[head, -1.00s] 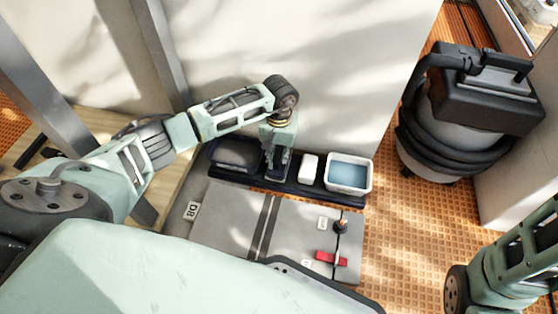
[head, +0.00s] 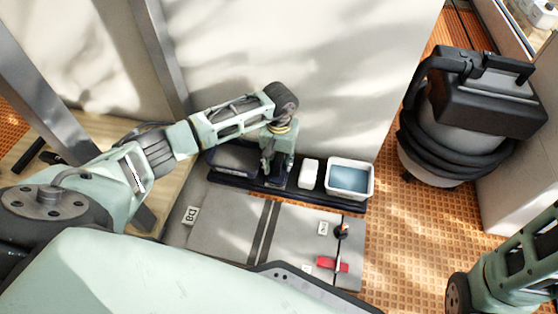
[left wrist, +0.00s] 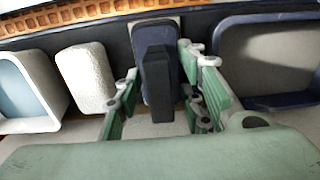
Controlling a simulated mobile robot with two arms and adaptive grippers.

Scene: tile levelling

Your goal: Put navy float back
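The navy float (left wrist: 149,62) has a black upright handle (left wrist: 157,85) and rests in the dark tray (head: 325,202) along the wall. In the left wrist view, my left gripper (left wrist: 163,98) is open, with its green finger pads on either side of the handle and visible gaps to it. In the head view the gripper (head: 276,172) points down at the float (head: 278,183), partly covering it. My right arm shows at the lower right of the head view, but its gripper does not.
A navy-rimmed box (head: 212,156) stands left of the float. A white block (head: 309,172) and a white tub of bluish water (head: 349,179) stand right. Grey tiles (head: 225,215) with a red wedge (head: 332,264) lie in front. A vacuum (head: 440,140) stands far right.

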